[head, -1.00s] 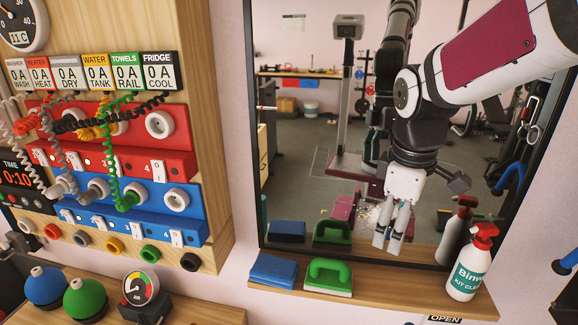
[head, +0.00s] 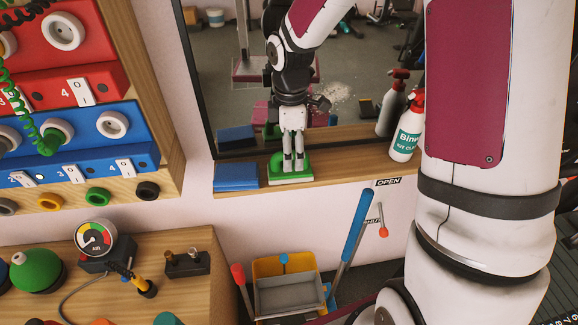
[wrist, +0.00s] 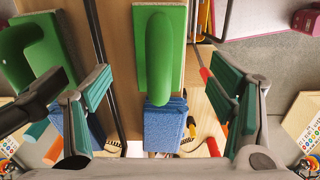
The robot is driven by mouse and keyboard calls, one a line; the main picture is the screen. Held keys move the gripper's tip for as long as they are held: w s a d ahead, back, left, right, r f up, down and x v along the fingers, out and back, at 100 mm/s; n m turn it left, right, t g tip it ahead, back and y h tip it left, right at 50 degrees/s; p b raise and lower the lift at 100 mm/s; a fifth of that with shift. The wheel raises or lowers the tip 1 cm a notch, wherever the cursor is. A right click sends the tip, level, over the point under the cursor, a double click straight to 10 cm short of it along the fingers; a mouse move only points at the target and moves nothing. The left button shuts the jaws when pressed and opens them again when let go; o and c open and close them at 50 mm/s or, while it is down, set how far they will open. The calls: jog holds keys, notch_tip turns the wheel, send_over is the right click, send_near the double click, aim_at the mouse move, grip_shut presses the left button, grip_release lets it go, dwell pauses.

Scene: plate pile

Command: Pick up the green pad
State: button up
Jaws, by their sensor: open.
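The green pad (head: 305,172) has a loop handle and a pale base. It lies on the wooden shelf under the mirror in the head view. My gripper (head: 293,165) points down right over it, and its fingers hide part of the handle. In the wrist view the pad's handle (wrist: 160,60) runs lengthwise between my spread fingers (wrist: 160,75), with a gap on both sides. My gripper is open and holds nothing. Whether the fingertips reach down to the pad's level is hard to tell.
A blue pad (head: 236,177) lies on the shelf (head: 340,166) just left of the green one. A spray bottle (head: 407,130) stands on the shelf to the right. The mirror (head: 350,70) rises directly behind, reflecting these things. A yellow-and-grey caddy (head: 288,290) is below.

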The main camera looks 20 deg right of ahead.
jog(key=shift+f, duration=2.85)
jog(key=c, duration=1.3)
